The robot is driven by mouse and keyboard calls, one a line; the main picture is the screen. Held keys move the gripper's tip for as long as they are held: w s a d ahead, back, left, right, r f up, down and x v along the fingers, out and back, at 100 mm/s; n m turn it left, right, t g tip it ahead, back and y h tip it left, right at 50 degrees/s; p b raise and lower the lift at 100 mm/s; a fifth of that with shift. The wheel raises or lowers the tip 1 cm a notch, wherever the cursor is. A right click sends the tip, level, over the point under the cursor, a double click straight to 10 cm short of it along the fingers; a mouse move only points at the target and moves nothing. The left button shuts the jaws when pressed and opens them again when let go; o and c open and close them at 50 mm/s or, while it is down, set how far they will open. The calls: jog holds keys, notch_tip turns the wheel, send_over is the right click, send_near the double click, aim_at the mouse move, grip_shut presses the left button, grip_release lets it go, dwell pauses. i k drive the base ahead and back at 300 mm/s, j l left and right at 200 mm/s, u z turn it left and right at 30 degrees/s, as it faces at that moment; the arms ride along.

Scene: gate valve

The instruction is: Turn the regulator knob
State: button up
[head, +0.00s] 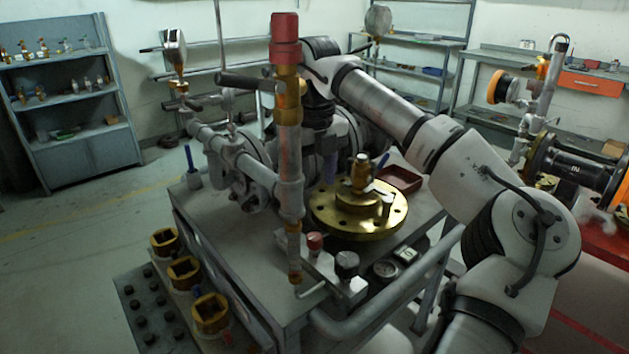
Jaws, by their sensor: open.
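A vertical pipe (290,170) stands at the near edge of the bench, with a red cap (285,38) on top and a dark side handle (248,83). A small block (325,275) at its foot carries a red knob (314,242) and a black knob (346,263). I cannot tell which of these is the regulator knob. My arm reaches in from the lower right and bends down behind the pipe. My gripper (329,160) is open, partly hidden by the pipe, above the back of the brass flange (345,222). I see nothing held.
Grey pipework with a gauge (174,50) stands behind and left. A dark red tray (400,180) and a small gauge (385,269) are on the bench. Brass square fittings (211,313) line the left side. A pipe rail (390,292) runs along the front right.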

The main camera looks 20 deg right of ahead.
aim_at(347, 265)
jog(key=k+l, duration=0.25)
jog(key=k, duration=0.2)
jog(key=k+l, duration=0.25)
jog(key=k, duration=0.25)
